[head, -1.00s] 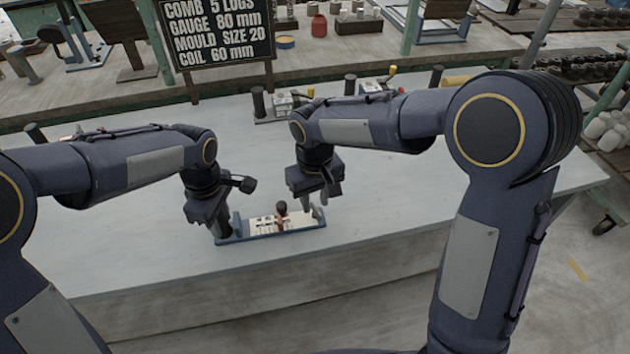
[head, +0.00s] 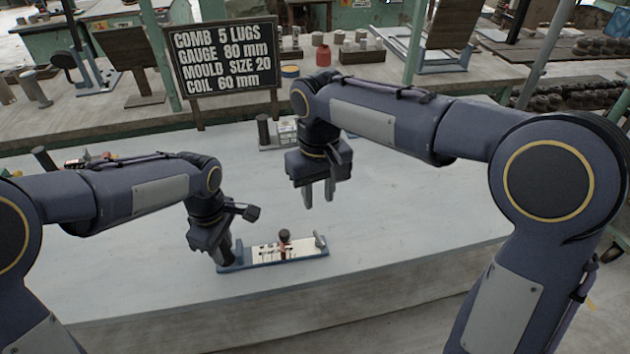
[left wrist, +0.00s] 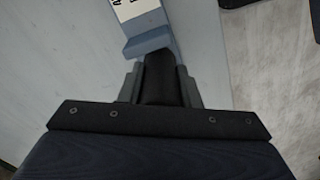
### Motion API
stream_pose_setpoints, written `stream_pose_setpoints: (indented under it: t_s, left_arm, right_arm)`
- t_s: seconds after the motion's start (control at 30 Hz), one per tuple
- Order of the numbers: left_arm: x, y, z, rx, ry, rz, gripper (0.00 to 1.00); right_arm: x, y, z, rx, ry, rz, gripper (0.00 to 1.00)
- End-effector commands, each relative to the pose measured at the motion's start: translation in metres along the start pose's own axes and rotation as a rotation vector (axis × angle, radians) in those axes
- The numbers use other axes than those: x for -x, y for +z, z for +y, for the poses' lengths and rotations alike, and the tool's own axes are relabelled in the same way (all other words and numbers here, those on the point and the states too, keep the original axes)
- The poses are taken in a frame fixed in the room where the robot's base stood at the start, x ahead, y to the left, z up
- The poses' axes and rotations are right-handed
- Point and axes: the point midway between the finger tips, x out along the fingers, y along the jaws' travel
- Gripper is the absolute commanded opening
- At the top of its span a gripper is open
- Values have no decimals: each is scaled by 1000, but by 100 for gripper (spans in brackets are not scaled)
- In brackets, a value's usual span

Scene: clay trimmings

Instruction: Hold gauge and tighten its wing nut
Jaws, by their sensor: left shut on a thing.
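The gauge (head: 262,257) lies on the grey table, a long blue base with a white marked scale plate. A red slider with a dark knob (head: 285,236) stands near its middle. A small grey upright piece (head: 320,241) stands at its right end; I cannot tell for sure whether it is the wing nut. My left gripper (head: 222,260) is shut on the gauge's dark handle at the left end. The left wrist view shows the black handle (left wrist: 160,82) between the fingers, beside the blue base end (left wrist: 147,44). My right gripper (head: 319,194) is open and empty, above and behind the gauge's right end.
A black sign (head: 222,60) with white lettering stands behind the table. Small devices (head: 286,133) stand at the table's (head: 400,240) far edge. A back bench holds a red bottle (head: 323,56) and boxes. The table right of the gauge is clear.

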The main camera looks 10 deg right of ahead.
Motion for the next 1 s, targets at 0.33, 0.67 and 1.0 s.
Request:
stream_pose_setpoints:
  t_s: [0.33,0.67,1.0]
  left_arm:
    - [0,0,0,0,1,0,55]
    - [17,0,1,1,5,0,55]
    - [88,0,1,-1,6,0,55]
  right_arm:
    - [0,0,0,0,0,-1,30]
    - [0,0,0,0,0,0,30]
    - [0,0,0,0,0,0,30]
